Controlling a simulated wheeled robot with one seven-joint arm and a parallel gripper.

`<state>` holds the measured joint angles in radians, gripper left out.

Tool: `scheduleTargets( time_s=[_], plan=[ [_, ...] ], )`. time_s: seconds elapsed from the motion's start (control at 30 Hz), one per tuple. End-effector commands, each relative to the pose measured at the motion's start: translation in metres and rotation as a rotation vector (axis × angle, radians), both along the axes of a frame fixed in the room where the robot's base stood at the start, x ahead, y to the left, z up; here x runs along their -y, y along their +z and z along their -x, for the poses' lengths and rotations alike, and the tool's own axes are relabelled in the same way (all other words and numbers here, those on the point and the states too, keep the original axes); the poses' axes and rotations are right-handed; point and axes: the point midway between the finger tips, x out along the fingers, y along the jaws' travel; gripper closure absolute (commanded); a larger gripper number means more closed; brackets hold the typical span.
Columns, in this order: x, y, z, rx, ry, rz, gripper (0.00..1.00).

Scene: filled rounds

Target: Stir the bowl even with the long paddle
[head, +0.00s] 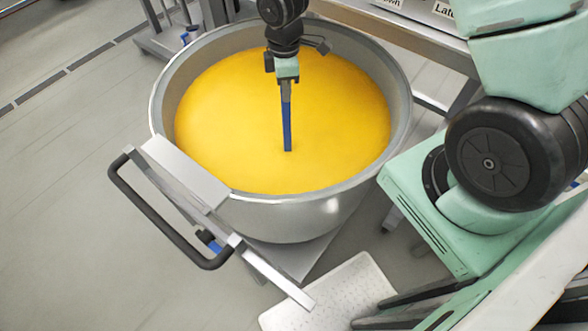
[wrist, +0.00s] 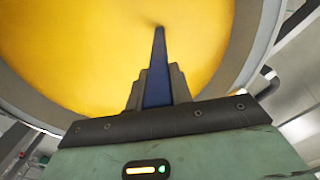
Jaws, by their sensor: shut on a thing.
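A large round metal bowl (head: 400,90) holds an even-looking yellow content (head: 230,130) and stands in the middle of the head view. My gripper (head: 286,88) is above the bowl's middle, shut on the blue paddle (head: 287,130). The paddle points down, and its lower end meets the yellow surface; whatever part is below the surface is hidden. In the wrist view, the paddle (wrist: 157,75) runs out from between the fingers toward the yellow content (wrist: 80,50). A small darker spot shows at its tip there. The bowl's rim (wrist: 245,45) curves along the right.
The bowl sits on a wheeled trolley with a black push handle (head: 160,220) at front left. A white perforated mat (head: 335,295) lies on the floor in front. A metal bench (head: 400,35) with labels stands behind right. Floor at left (head: 70,200) is clear.

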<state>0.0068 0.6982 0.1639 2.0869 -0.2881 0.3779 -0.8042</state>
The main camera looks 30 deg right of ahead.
Motion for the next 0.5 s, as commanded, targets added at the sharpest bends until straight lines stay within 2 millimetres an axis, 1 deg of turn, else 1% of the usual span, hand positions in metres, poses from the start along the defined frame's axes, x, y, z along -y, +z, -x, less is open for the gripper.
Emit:
scheduleTargets(
  time_s=[0.03, 0.1, 0.2, 0.5],
  plan=[
    [0.004, 0.000, 0.008, 0.000, -0.001, 0.001, 1.00],
    [0.007, 0.000, 0.016, 0.001, 0.000, 0.000, 1.00],
    [0.009, 0.000, 0.023, 0.000, 0.000, -0.001, 1.00],
    [0.010, 0.001, 0.024, 0.001, 0.000, -0.001, 1.00]
  ],
)
